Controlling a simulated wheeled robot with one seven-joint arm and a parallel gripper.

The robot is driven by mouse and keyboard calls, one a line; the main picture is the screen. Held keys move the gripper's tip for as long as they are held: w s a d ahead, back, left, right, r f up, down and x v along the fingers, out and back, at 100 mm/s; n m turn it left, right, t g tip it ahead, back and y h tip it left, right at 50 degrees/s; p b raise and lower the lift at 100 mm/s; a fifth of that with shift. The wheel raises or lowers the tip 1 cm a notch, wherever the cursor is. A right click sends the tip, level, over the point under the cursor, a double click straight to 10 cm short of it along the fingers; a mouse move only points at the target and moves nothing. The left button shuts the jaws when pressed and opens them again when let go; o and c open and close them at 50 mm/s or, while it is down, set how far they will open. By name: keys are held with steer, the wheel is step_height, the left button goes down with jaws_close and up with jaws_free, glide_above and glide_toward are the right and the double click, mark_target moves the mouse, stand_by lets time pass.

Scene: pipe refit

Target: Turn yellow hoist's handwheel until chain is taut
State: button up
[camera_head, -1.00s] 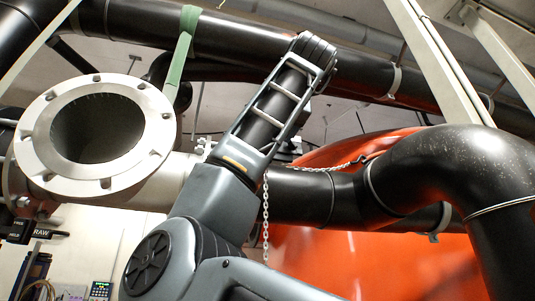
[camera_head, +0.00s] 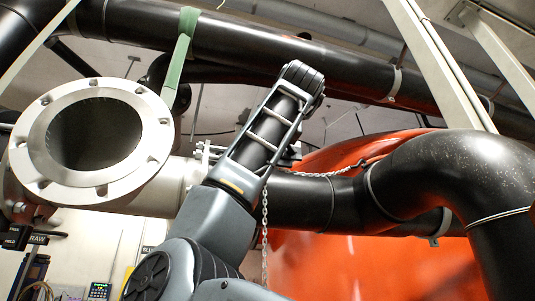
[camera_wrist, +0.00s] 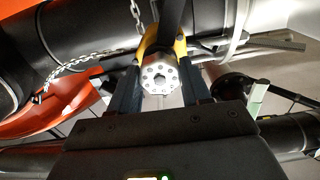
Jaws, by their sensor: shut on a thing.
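The silver handwheel (camera_wrist: 160,76), a round disc with a ring of holes, sits between the two dark fingers of my gripper (camera_wrist: 161,68) in the wrist view. My gripper is shut on it. Yellow parts of the hoist (camera_wrist: 148,47) show just behind the wheel; the rest of the hoist is hidden. A light metal chain (camera_wrist: 72,68) runs across the black pipe at left, and another length hangs near the hoist. In the head view the chain (camera_head: 330,173) runs to the pipe with a slight sag, and a length hangs down. My arm hides the gripper and wheel there.
A large open pale flange (camera_head: 155,165) stands at left. A green strap (camera_head: 183,55) loops over the overhead black pipe (camera_head: 240,45). A bent black pipe (camera_head: 470,165) and an orange tank (camera_head: 370,260) fill the right. Pipes crowd close around my arm.

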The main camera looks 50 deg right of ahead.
steer(key=c, duration=0.4)
steer(key=shift+c, duration=0.2)
steer(key=shift+m, duration=0.3)
steer(key=m, duration=1.2)
stand_by(0.5)
steer(key=o, duration=1.1)
steer(key=shift+c, duration=0.2)
